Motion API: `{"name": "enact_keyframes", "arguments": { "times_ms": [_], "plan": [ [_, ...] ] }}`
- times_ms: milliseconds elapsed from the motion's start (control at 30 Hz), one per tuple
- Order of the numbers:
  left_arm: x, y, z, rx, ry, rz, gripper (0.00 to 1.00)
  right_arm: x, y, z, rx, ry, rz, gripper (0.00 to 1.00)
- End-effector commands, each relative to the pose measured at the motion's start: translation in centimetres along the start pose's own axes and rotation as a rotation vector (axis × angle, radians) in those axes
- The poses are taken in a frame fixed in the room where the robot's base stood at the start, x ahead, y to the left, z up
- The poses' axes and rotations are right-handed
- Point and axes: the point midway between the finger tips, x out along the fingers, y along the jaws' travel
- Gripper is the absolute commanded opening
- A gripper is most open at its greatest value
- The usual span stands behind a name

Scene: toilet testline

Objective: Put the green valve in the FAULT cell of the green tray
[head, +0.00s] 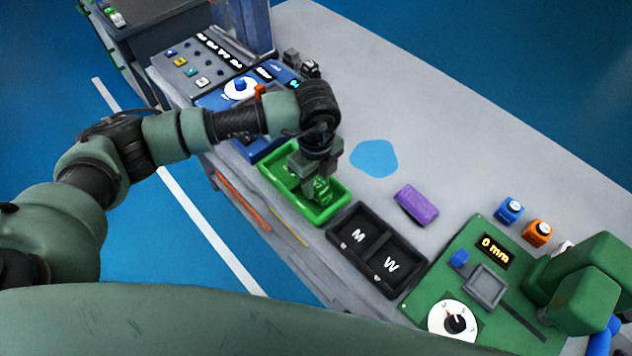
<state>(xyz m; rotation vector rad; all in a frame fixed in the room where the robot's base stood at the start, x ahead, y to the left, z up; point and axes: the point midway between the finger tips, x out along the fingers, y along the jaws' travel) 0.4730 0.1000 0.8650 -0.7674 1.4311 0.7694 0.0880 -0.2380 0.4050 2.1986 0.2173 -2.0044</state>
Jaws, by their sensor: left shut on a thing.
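The green tray (272,185) lies near the front edge of the grey bench, left of a black two-cell tray. My left gripper (318,190) reaches down over the tray's right part. It is shut on a green thing, which looks like the green valve (322,190), low in or just above the right cell. Green on green makes it hard to tell whether the valve touches the tray floor. The gripper hides part of the tray, and I cannot read any cell label. My right gripper is not in view.
The black tray (376,248) is marked M and W. A purple block (416,205) and a flat light-blue patch (374,158) lie behind. A green panel (478,270) reading 0 mm stands right; a blue dial panel (240,90) is at the left. The bench's far middle is clear.

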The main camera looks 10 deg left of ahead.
Motion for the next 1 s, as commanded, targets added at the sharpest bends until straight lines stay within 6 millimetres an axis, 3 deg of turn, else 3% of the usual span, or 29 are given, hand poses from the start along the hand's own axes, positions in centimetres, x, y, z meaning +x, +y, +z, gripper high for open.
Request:
{"name": "enact_keyframes", "arguments": {
  "times_ms": [100, 500, 533, 600, 1000],
  "plan": [
    [1.0, 0.0, 0.0, 0.0, 0.0, 0.0, 0.0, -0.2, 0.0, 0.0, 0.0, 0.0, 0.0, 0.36],
    [1.7, 0.0, 0.0, 0.0, 0.0, -0.001, 0.0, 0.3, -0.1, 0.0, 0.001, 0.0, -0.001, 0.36],
    [1.5, 0.0, 0.0, 0.0, 0.0, -0.001, 0.41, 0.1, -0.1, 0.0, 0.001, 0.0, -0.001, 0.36],
    [1.5, 0.0, 0.0, 0.0, 0.0, -0.001, 0.54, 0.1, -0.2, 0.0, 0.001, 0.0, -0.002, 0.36],
    [0.8, -0.1, 0.0, 0.001, 0.0, -0.002, 0.54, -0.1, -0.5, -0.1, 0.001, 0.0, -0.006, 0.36]
  ]
}}
